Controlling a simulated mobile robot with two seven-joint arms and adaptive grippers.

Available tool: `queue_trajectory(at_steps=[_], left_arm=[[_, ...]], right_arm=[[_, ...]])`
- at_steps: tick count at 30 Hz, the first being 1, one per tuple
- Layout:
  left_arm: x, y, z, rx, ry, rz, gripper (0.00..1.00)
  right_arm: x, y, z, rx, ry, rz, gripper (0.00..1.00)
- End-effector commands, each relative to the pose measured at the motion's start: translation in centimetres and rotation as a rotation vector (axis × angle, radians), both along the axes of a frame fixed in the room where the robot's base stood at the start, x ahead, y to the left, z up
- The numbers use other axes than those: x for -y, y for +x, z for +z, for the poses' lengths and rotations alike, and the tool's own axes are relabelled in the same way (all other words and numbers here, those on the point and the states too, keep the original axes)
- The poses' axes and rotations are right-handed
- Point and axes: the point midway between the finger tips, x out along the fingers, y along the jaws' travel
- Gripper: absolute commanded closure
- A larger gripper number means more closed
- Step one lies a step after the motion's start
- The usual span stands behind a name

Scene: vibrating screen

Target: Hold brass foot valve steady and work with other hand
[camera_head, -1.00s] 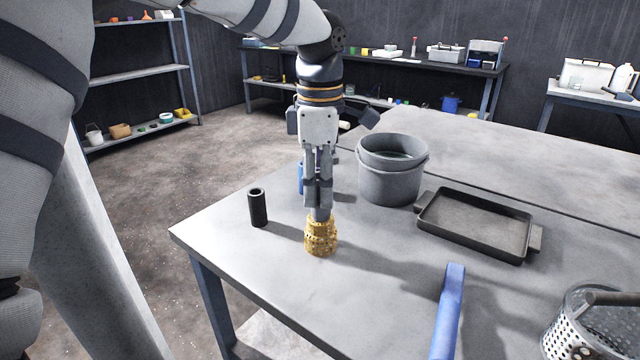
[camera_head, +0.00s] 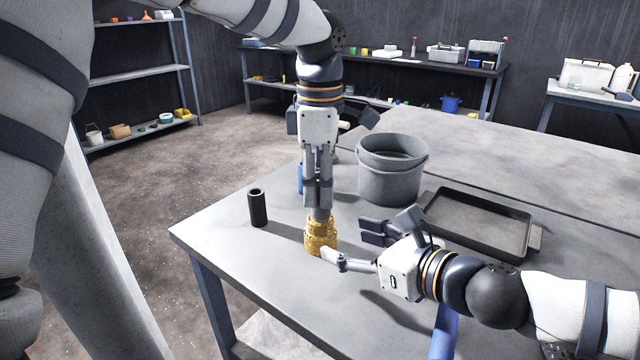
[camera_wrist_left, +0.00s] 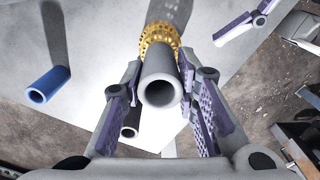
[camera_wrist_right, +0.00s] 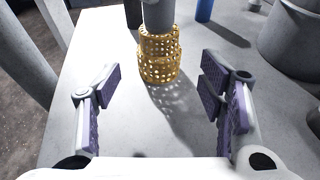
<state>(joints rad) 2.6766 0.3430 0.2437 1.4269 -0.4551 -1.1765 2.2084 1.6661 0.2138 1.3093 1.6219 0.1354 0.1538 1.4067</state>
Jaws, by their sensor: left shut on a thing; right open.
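The brass foot valve (camera_head: 318,236) stands on the grey table as a perforated golden basket with a grey pipe stub on top. It also shows in the left wrist view (camera_wrist_left: 158,36) and the right wrist view (camera_wrist_right: 158,62). My left gripper (camera_head: 318,200) points down from above and is shut on the grey pipe stub (camera_wrist_left: 160,85) of the valve. My right gripper (camera_head: 345,245) is open and empty, low over the table to the right of the valve. In the right wrist view the basket is ahead, between and beyond the open fingers (camera_wrist_right: 160,95).
A black cylinder (camera_head: 257,207) stands left of the valve. A blue cylinder (camera_wrist_right: 204,10) stands behind it. A grey bucket (camera_head: 390,180) and a dark tray (camera_head: 480,222) are behind and right.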

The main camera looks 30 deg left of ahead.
Motion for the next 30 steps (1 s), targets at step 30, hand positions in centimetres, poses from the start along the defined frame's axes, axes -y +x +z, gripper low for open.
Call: queue_trajectory(at_steps=[30], left_arm=[[0.0,0.0,0.0,0.0,0.001,0.0,0.99]], right_arm=[[-6.5,1.9,-2.2,0.001,-0.001,0.003,0.67]])
